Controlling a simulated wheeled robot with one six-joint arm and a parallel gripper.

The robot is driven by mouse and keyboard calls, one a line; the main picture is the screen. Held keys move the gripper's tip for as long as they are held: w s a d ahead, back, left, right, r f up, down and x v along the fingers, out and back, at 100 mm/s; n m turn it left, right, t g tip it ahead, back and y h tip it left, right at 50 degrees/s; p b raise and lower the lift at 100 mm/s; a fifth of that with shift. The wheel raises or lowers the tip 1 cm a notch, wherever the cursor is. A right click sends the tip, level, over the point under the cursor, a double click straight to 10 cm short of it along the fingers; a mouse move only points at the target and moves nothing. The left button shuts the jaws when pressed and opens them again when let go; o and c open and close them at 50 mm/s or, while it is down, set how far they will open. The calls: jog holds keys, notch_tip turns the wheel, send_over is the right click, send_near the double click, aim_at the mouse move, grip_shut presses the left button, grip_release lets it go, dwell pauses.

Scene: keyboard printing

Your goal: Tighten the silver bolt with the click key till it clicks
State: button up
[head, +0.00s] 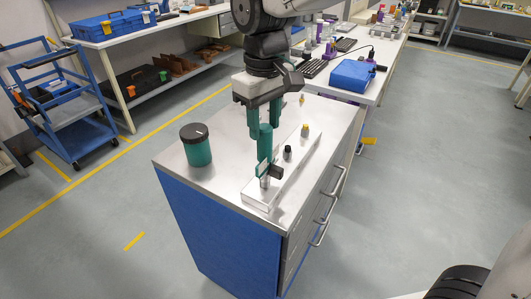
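My gripper (264,160), with green fingers, points down at the near end of a pale metal bar (258,200) on the cabinet top. The silver bolt (265,183) stands upright on the bar right below the fingertips. The key seems to be on or just above it; the exact contact is too small to tell. A black bolt (288,153) and a yellow-topped bolt (305,131) stand farther along the bar.
A green jar with a black lid (196,146) stands left of my gripper on the cabinet top (222,125). A small yellow-tipped piece (302,100) stands near the back. A blue case (352,75) lies on the bench behind. Floor to the right is clear.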

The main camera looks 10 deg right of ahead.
grip_shut()
jog(key=shift+f, duration=0.1)
dwell(0.5)
jog(key=shift+r, duration=3.55)
